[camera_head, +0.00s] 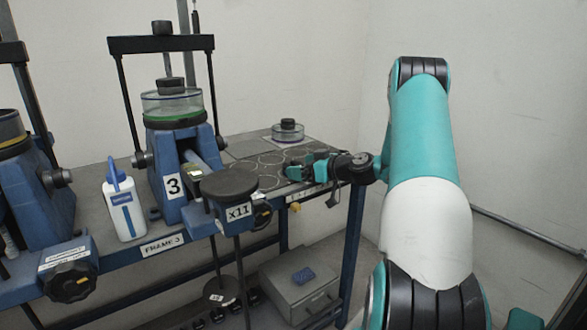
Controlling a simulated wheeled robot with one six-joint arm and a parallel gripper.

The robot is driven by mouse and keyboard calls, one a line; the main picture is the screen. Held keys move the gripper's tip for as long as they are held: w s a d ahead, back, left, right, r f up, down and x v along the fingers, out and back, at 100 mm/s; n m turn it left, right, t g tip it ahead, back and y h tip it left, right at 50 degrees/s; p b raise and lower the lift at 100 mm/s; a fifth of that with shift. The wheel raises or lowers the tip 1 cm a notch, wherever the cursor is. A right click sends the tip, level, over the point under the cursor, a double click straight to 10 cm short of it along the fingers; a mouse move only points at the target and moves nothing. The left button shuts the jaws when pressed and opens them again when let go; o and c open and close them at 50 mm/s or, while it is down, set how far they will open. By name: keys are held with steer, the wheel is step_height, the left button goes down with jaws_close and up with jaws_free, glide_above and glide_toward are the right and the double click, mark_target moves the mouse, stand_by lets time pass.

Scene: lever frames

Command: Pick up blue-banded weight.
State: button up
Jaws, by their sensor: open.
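My gripper (293,170) is teal and dark, reaching in from the right, low over the right part of the bench (240,147). Its jaws are open, close to a group of dark circular spots (268,168) marked on the bench top. I cannot make out a blue-banded weight; the gripper hides part of the spots, and whether anything stands between the jaws is too small to tell. A round clear cell with a black knob (287,130) and a thin purplish band stands on the bench behind the gripper.
The blue lever frame (180,160) marked 3 stands left, with a white bottle (124,205) beside it. A round hanger plate (230,183) marked x11 juts out in front of the bench. A grey box (299,288) with a blue item on top sits below.

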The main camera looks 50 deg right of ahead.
steer(key=shift+x, duration=1.35)
steer(key=shift+r, duration=0.15)
steer(key=c, duration=1.2)
steer(key=shift+o, duration=0.2)
steer(key=b+v, duration=0.1)
steer(key=v, duration=1.7)
steer(key=shift+s+f, duration=0.25)
steer(key=shift+f, duration=0.05)
